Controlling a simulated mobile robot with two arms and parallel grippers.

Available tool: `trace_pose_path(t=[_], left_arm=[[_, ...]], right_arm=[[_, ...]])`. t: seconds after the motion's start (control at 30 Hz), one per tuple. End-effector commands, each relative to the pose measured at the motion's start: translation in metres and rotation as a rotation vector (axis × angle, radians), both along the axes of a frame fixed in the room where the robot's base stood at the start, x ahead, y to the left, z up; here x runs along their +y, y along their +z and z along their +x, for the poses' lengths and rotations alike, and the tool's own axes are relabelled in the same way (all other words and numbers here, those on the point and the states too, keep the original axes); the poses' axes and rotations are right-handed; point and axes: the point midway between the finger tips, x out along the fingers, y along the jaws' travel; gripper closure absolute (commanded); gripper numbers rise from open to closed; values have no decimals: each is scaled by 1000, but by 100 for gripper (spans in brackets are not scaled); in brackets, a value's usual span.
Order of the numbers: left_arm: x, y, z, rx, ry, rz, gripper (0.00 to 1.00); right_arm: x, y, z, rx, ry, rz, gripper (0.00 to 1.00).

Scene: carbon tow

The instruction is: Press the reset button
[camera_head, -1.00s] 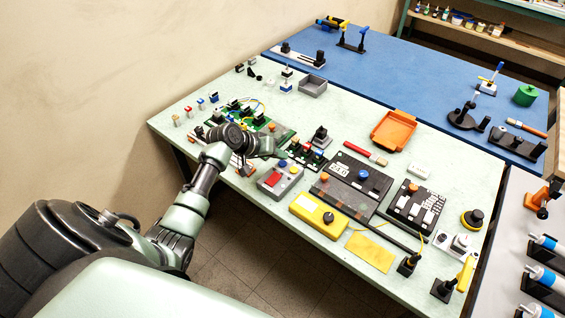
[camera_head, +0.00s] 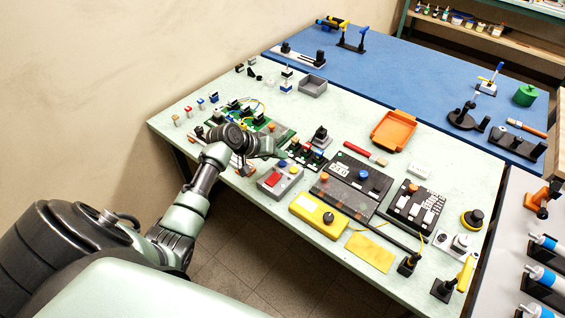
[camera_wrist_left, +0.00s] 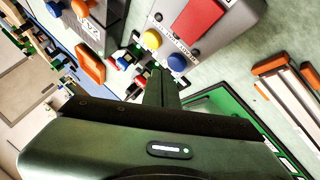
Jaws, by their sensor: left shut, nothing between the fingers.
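My left gripper (camera_head: 279,152) is shut and empty, above the table beside a grey control box (camera_head: 279,180). The box carries a red rectangular pad, a yellow button and a blue button. In the left wrist view the shut fingers (camera_wrist_left: 161,82) point toward its yellow button (camera_wrist_left: 152,40) and blue button (camera_wrist_left: 177,62), and the red pad (camera_wrist_left: 199,19) is beyond. I cannot tell whether the fingertips touch anything. A black panel (camera_head: 349,190) with white lettering and blue and orange knobs stands to the right. The labels are too small to read, so I cannot tell which button is reset.
A green circuit board (camera_head: 232,116) with wires lies behind my left forearm. A yellow box with a black knob (camera_head: 318,216), a black switch panel (camera_head: 414,207) and an orange tray (camera_head: 393,131) crowd the pale table. Its front left corner is clear.

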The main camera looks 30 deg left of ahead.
Motion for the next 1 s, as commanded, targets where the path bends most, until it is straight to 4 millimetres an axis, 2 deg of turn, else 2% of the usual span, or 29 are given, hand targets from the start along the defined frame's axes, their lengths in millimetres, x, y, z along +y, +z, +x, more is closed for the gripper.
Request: trace_pose_path(t=[1.0], left_arm=[[0,-10,0,0,0,0,100]], right_arm=[[2,-4,0,-1,-1,2,100]])
